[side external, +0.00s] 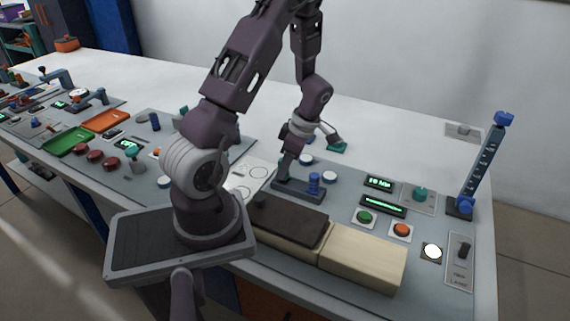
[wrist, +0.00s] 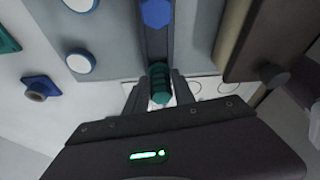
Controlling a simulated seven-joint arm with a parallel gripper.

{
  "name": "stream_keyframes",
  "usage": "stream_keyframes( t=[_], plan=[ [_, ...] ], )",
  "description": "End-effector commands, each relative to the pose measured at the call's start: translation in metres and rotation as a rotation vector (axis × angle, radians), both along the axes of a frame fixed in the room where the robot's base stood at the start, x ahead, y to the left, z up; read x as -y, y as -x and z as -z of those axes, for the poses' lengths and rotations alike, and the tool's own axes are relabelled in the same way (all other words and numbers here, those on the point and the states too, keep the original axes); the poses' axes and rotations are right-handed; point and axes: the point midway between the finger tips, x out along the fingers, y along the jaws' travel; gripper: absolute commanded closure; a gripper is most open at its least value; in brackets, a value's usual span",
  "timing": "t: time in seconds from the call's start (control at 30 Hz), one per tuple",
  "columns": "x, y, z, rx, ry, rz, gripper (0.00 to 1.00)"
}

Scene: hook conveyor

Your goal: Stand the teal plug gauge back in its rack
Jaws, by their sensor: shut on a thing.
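The teal plug gauge (wrist: 160,80) is between my gripper's two fingers in the wrist view, at the near end of the dark rack (wrist: 155,45). My gripper (wrist: 158,92) is shut on it. I cannot tell whether the gauge is seated in the rack or just above it. A blue plug gauge (wrist: 157,12) stands at the rack's other end. In the side view the rack (side external: 298,192) lies on the grey panel, with the blue gauge (side external: 314,183) at its right end. My gripper (side external: 290,163) points down over its left end; the teal gauge is hidden there.
White round buttons (wrist: 80,62) sit left of the rack in the wrist view. A dark-topped block (side external: 290,222) and a pale wooden block (side external: 362,256) lie in front of the rack. A tall blue-ended post (side external: 478,165) stands at the right. The white table behind is mostly clear.

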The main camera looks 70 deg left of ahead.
Motion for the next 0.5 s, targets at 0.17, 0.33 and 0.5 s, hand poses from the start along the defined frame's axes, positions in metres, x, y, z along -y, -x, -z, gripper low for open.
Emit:
stream_keyframes(
  t=[0.17,0.33,0.5],
  plan=[
    [0.0002,0.0002,0.0037,-0.001,0.000,0.000,1.00],
    [0.0001,0.0002,0.0069,0.000,0.001,-0.001,1.00],
    [0.0000,0.0003,0.0105,-0.001,0.000,-0.001,1.00]
  ],
)
